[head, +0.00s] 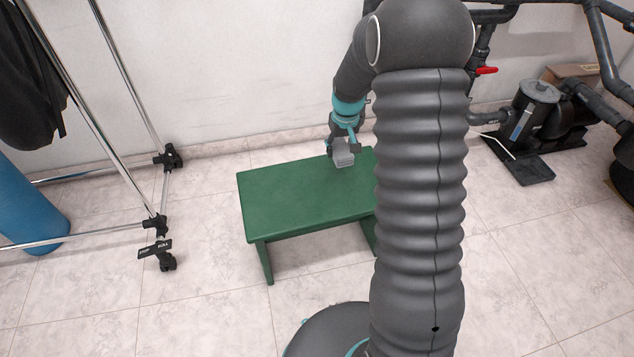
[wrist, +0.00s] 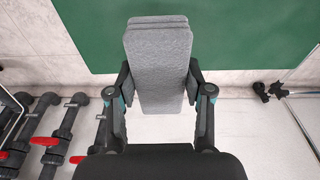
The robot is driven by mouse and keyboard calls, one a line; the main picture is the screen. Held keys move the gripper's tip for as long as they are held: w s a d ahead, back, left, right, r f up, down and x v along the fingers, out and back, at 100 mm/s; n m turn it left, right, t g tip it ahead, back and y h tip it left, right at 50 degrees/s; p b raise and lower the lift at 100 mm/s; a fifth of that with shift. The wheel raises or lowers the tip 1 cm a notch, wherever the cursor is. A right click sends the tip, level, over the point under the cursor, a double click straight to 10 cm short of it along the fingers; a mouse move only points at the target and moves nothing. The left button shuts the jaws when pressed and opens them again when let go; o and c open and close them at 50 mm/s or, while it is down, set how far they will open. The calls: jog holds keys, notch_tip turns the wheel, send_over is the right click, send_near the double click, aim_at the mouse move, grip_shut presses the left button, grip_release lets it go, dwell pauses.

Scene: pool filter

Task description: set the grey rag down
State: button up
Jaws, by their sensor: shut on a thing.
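The grey rag (head: 343,158) is a small folded block held in my gripper (head: 343,147), over the back right part of the green bench (head: 290,200) in the head view. In the wrist view the rag (wrist: 160,65) is long and layered, and sits between the two fingers of my gripper (wrist: 160,88), which is shut on it. Its far end overlaps the green bench top (wrist: 235,40); its near part shows against the pale floor or wall. I cannot tell whether the rag touches the bench. My arm hides the bench's right end in the head view.
The bench top is otherwise bare to the left. A wheeled chrome rack (head: 160,225) stands at the left with a blue roll (head: 30,210). A pump (head: 540,115) and dark pipes with a red valve handle (head: 486,70) are at the right. The wall runs close behind the bench.

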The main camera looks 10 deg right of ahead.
send_over(317, 186)
jog(key=f, duration=0.4)
jog(key=shift+s+f, duration=0.2)
jog(key=shift+f, duration=2.2)
jog(key=shift+f, duration=0.15)
jog(key=o, duration=1)
